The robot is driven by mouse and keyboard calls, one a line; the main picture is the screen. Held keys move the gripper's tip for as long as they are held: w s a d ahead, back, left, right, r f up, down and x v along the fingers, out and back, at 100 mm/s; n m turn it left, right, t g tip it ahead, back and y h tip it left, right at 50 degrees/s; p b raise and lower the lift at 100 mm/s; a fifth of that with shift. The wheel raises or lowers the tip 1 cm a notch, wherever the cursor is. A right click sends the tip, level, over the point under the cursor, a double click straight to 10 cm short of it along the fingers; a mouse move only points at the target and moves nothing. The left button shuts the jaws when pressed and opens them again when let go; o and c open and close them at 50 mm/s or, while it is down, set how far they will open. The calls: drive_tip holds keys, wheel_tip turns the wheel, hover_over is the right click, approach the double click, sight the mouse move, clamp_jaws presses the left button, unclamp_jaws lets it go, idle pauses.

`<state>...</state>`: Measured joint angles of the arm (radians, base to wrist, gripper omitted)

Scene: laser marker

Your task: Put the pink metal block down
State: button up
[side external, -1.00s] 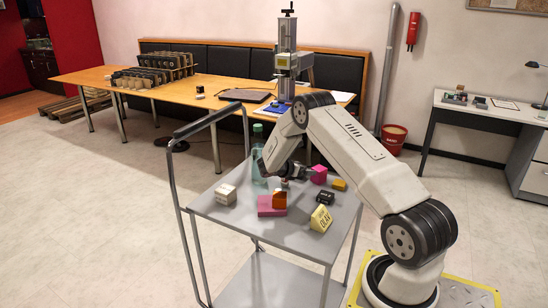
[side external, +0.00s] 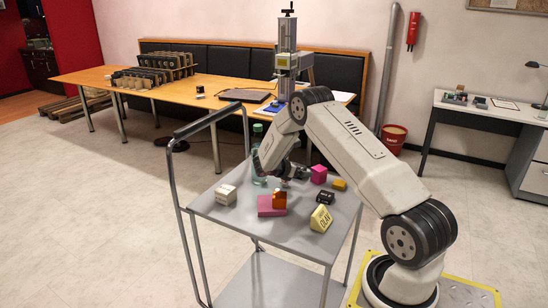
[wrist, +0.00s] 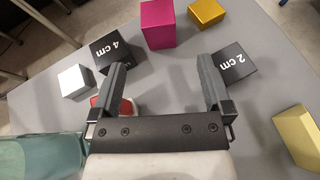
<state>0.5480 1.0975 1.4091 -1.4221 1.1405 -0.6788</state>
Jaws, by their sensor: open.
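A pink block (side external: 319,174) stands on the grey cart top (side external: 232,218), right of my gripper (side external: 294,174). In the wrist view a pink block (wrist: 157,27) stands beyond the fingertips, apart from them. A red thing (wrist: 112,106) is partly hidden beneath the left finger.
Around stand a gold block (wrist: 206,12), black blocks marked "2 cm" (wrist: 232,67) and "4 cm" (wrist: 115,48), and a silver block (wrist: 75,80). A greenish bottle (side external: 258,165) stands close to my gripper. A yellow wedge (side external: 321,218) and a white block (side external: 226,194) are nearer the front.

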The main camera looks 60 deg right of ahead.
drive_tip(key=a+m+y, duration=0.1)
drive_tip(key=a, duration=0.2)
drive_tip(key=a+r+t+y, duration=0.1)
drive_tip(key=a, duration=0.3)
drive_tip(key=a+r+m+y, duration=0.1)
drive_tip(key=a, duration=0.2)
drive_tip(key=shift+w+a+r+m+t, duration=0.1)
drive_tip(key=shift+w+a+m+t, duration=0.1)
drive_tip(key=shift+w+m+t, duration=0.15)
drive_tip(key=s+a+r+m+t+y, duration=0.2)
drive_tip(key=s+a+m+y, duration=0.1)
drive_tip(key=a, duration=0.7)
drive_tip(key=s+a+r+m+t+y, duration=0.2)
drive_tip(key=s+a+m+y, duration=0.1)
drive_tip(key=a, duration=0.8)
drive_tip(key=s+a+r+m+t+y, duration=0.2)
drive_tip(key=s+a+m+y, duration=0.1)
drive_tip(key=a, duration=0.7)
drive_tip(key=shift+s+a+r+m, duration=0.3)
drive_tip(key=shift+s+m, duration=0.45)
drive_tip(key=shift+s, duration=0.2)
